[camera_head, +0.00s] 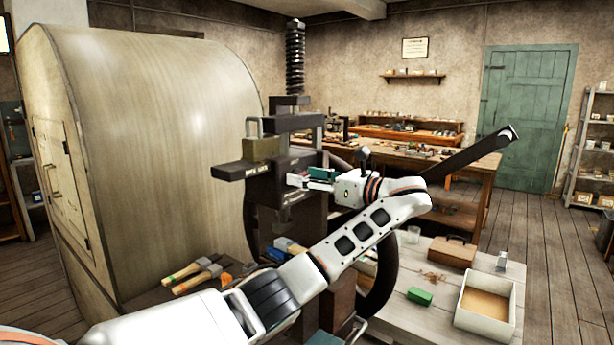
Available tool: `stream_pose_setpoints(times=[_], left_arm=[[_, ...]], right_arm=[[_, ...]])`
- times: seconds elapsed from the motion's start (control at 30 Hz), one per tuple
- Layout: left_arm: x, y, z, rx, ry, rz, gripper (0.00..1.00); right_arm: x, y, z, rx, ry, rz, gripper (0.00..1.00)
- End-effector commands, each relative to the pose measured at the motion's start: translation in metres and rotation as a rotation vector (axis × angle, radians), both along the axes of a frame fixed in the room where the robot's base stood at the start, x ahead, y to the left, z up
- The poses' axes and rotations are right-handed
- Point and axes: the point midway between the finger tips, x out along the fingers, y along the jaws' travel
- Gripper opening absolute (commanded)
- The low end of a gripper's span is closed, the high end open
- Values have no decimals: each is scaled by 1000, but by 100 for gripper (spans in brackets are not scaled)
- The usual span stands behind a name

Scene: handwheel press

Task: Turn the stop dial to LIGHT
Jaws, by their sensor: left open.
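The dark handwheel press (264,190) stands in the middle, with a tall threaded screw (295,58) rising from its top. Small pale lettering marks its front, too small to read. I cannot make out the stop dial or its LIGHT mark; my gripper covers part of the press front. My left arm comes in from the lower left and bends back, so my left gripper (303,181) points left at the press front. Its jaws are open, close to the dark face; I cannot tell whether they touch anything. My right gripper is not in view.
A large curved beige cabinet (150,130) fills the left. A dark bar (470,152) sticks out right, behind my arm. A dark wheel rim (384,275) curves below. Brushes (190,272), a green block (420,296) and an open box (486,302) lie lower down. Floor at right is clear.

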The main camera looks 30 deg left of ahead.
Motion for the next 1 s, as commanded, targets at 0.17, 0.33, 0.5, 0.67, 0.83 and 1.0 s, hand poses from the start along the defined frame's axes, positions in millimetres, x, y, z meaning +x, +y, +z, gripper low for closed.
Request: stream_pose_setpoints(times=[0.17, 0.33, 0.5, 0.67, 0.83, 1.0], left_arm=[[0, 2, 0, 0, 0, -1, 51], [0, 2, 0, -1, 0, 0, 38], [0, 2, 0, -1, 0, 0, 13], [0, 2, 0, -1, -5, 0, 13], [0, 2, -1, -6, -41, -1, 13], [0, 2, -1, -14, -130, -2, 13]], right_arm=[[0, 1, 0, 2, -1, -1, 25], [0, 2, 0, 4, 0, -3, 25], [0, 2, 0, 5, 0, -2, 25], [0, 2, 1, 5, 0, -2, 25], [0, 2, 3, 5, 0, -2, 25], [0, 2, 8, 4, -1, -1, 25]])
